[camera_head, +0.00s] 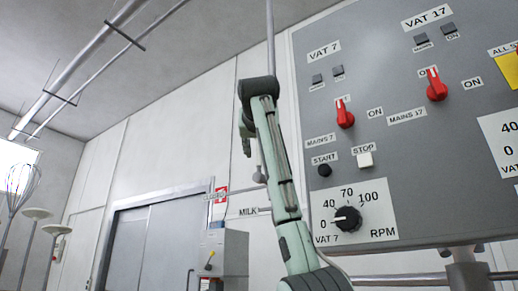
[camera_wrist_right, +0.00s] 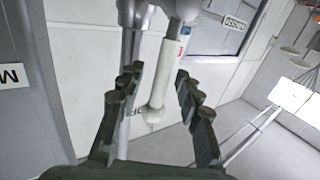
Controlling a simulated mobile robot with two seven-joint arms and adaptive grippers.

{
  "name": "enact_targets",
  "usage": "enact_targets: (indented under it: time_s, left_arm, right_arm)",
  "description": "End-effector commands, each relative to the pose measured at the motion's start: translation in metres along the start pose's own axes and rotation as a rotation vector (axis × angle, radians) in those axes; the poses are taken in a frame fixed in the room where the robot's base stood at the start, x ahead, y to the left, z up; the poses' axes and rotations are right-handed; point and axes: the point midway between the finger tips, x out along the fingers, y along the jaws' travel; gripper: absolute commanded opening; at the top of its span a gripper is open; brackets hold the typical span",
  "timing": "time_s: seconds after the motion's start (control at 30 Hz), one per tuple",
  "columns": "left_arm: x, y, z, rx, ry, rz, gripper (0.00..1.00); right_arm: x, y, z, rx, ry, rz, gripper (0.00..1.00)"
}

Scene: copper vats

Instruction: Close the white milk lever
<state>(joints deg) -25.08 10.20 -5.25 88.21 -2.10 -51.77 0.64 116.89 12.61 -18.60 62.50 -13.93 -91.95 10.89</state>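The white milk lever (camera_wrist_right: 153,75) hangs from a grey pipe fitting in the right wrist view. It has a long white handle with a rounded end. My right gripper (camera_wrist_right: 157,80) is open, with its two dark fingers on either side of the lever. A gap shows on both sides, so neither finger appears to touch it. In the head view my right arm covers most of the gripper and lever; a pale rounded end, likely the lever (camera_head: 259,175), shows beside the arm. The MILK label (camera_head: 248,211) is below it. My left gripper is not in view.
A grey control panel (camera_head: 385,150) with red switches and a dial stands close on the right. A vertical pipe (camera_head: 270,35) runs down behind my arm. A CLOSED sign (camera_head: 215,196), a grey box (camera_head: 222,255) and metal doors (camera_head: 150,235) are at the left.

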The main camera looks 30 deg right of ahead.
Motion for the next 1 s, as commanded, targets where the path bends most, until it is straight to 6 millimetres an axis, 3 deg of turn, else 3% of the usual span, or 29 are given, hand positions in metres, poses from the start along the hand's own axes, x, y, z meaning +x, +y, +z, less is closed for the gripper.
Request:
enact_targets:
  time_s: [0.07, 0.33, 1.0]
  left_arm:
    - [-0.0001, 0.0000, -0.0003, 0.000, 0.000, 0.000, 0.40]
    - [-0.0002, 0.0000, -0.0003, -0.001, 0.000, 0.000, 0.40]
    - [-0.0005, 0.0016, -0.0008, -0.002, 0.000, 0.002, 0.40]
  right_arm:
    - [-0.0001, 0.0000, 0.0000, 0.000, 0.000, 0.000, 0.33]
    - [-0.0003, 0.0000, -0.0001, 0.000, 0.000, 0.000, 0.00]
    - [0.0037, 0.0052, -0.0003, -0.014, -0.010, 0.000, 0.00]
